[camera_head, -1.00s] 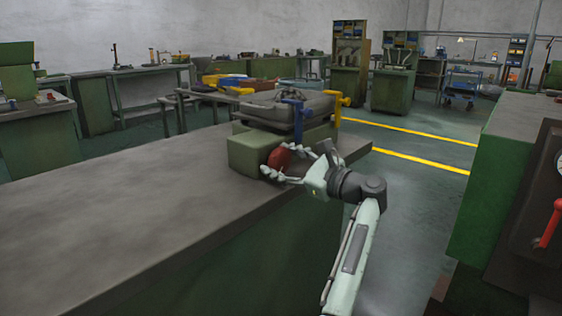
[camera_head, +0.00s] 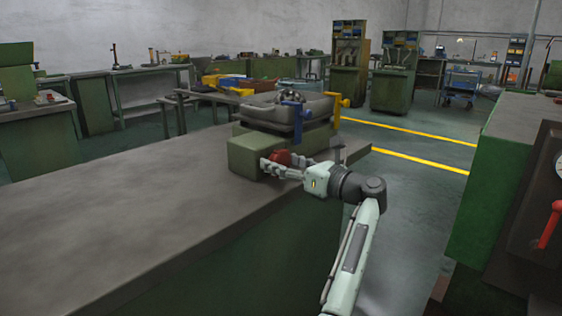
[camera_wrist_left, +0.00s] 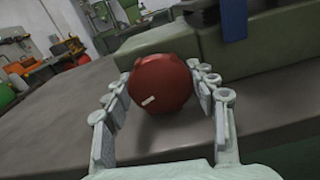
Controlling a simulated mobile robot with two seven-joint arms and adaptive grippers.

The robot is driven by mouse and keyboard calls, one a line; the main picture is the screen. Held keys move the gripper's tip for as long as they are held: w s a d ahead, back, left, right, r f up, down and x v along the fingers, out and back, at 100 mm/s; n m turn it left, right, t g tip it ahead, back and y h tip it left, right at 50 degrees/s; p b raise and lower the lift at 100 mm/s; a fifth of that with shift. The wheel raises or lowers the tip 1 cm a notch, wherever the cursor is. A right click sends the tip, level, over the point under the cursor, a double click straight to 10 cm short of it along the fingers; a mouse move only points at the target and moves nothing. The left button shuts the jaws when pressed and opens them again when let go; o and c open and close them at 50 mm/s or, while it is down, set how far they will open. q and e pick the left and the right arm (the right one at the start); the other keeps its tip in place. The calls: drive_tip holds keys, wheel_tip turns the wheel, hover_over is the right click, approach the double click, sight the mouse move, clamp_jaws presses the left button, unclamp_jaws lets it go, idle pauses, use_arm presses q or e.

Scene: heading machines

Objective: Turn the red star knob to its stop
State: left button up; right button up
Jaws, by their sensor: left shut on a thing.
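The red star knob (camera_head: 281,157) sits on the front of a green block-shaped fixture (camera_head: 246,156) at the far end of the bench. My left gripper (camera_head: 279,164) is shut on it, partly hiding it in the head view. In the left wrist view the knob (camera_wrist_left: 161,84) fills the space between the two jointed fingers, one on each side. A small pale mark (camera_wrist_left: 148,101) shows on its face. My right gripper is in neither view.
A grey part (camera_head: 270,111) with blue (camera_head: 298,117) and yellow (camera_head: 338,103) fittings rests on the fixture. The grey bench top (camera_head: 120,210) is clear towards the left. A green machine with a red lever (camera_head: 549,226) stands at the right.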

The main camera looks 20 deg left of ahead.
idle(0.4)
use_arm(q)
drive_tip(key=o, duration=1.2)
drive_tip(key=v, duration=1.2)
